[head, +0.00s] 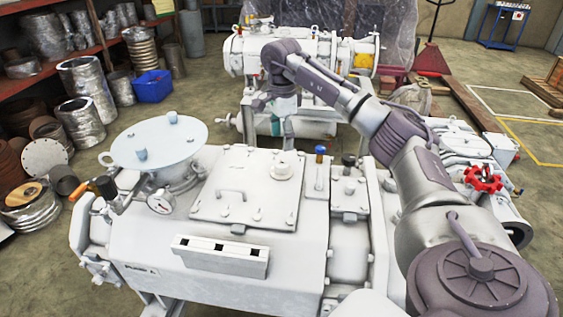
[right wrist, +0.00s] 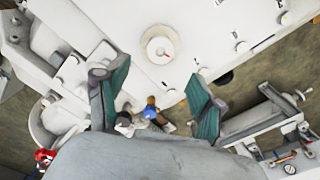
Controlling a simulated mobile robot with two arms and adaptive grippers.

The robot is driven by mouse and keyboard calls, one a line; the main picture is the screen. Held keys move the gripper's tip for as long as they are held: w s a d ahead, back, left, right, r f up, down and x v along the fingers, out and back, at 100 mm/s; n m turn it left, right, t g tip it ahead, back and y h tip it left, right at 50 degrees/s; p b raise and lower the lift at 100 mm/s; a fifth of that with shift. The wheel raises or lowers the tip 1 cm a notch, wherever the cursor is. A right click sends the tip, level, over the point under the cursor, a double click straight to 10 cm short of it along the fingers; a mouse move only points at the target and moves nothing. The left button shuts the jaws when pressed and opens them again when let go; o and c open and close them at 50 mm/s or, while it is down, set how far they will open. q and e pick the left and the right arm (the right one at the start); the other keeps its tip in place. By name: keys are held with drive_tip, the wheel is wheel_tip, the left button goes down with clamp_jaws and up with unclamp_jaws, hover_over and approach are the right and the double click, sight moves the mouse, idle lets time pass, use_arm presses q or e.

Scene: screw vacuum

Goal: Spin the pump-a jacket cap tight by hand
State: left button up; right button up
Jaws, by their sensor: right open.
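The pump-a jacket cap (head: 281,171) is a round white knob on the flat cover plate on top of the near white pump (head: 250,255). It also shows in the right wrist view as a white disc with a small red mark (right wrist: 159,48). My right gripper (head: 288,143) hangs fingers-down just beyond the cap in the head view. In the right wrist view its two green-padded fingers (right wrist: 157,98) are spread wide with nothing between them held. The cap lies ahead of the fingers, apart from them. My left gripper is not in view.
A blue-topped valve (head: 320,153) and a black knob (head: 348,160) stand right of the cover plate. A second pump (head: 300,50) stands behind.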

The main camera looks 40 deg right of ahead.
sight(282, 163)
wheel_tip(282, 163, down, 9)
drive_tip(key=shift+r+p, duration=0.1)
drive_tip(key=shift+p, duration=0.25)
drive_tip(key=c, duration=1.2)
drive_tip(key=shift+o, duration=0.2)
